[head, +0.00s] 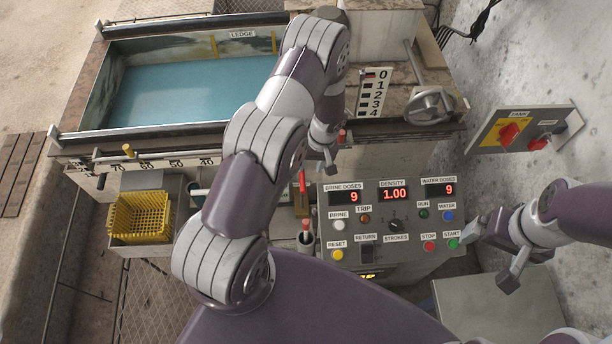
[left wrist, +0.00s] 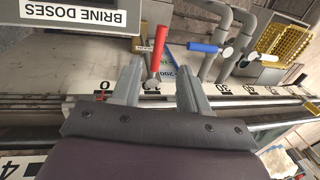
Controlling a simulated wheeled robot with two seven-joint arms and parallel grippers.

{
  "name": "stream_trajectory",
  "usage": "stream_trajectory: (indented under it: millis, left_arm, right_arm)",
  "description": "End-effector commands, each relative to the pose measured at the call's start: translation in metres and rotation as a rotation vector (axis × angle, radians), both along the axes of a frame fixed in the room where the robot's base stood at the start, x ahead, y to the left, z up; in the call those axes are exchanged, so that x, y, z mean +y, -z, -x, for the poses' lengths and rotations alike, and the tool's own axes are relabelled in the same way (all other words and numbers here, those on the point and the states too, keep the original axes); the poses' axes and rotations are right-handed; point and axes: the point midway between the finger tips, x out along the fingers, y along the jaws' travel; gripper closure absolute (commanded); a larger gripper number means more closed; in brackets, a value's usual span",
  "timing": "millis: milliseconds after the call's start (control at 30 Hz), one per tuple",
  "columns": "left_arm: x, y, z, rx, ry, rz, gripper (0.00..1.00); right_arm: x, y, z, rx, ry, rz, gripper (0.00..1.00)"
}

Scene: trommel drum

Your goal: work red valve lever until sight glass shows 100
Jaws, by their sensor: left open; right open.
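The red valve lever (head: 303,183) stands left of the control panel in the head view, below my left gripper (head: 325,165). In the left wrist view the red lever (left wrist: 158,45) shows between and beyond the two fingertips of my open left gripper (left wrist: 157,80). I cannot tell whether the fingers touch it. My right gripper (head: 490,255) is open and empty at the panel's right edge. A numbered scale (head: 175,163) runs along the tank's front, partly hidden by my left arm. I cannot make out a sight glass reading.
The control panel (head: 390,263) shows brine doses 9, density 1.00 and water doses 9. A blue-handled lever (left wrist: 204,47) is right of the red one. A yellow basket (head: 140,217), the blue-filled tank (head: 185,92), a handwheel (head: 432,104) and a switch box (head: 520,132) stand around.

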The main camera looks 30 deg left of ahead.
Motion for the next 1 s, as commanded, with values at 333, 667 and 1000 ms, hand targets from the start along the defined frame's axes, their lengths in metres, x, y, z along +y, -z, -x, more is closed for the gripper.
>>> stream_trajectory:
  millis: [333,667,1000]
  left_arm:
    - [0.013,0.074,0.008,0.003,0.002,0.000,0.56]
    - [0.016,0.094,0.009,0.001,0.003,0.000,0.56]
    - [0.016,0.094,0.009,0.001,0.003,0.000,1.00]
  right_arm:
    - [0.000,0.002,0.000,0.000,0.000,0.000,0.04]
    - [0.000,0.003,0.000,0.000,0.000,0.000,0.04]
    - [0.000,0.003,0.000,0.000,0.000,0.000,0.04]
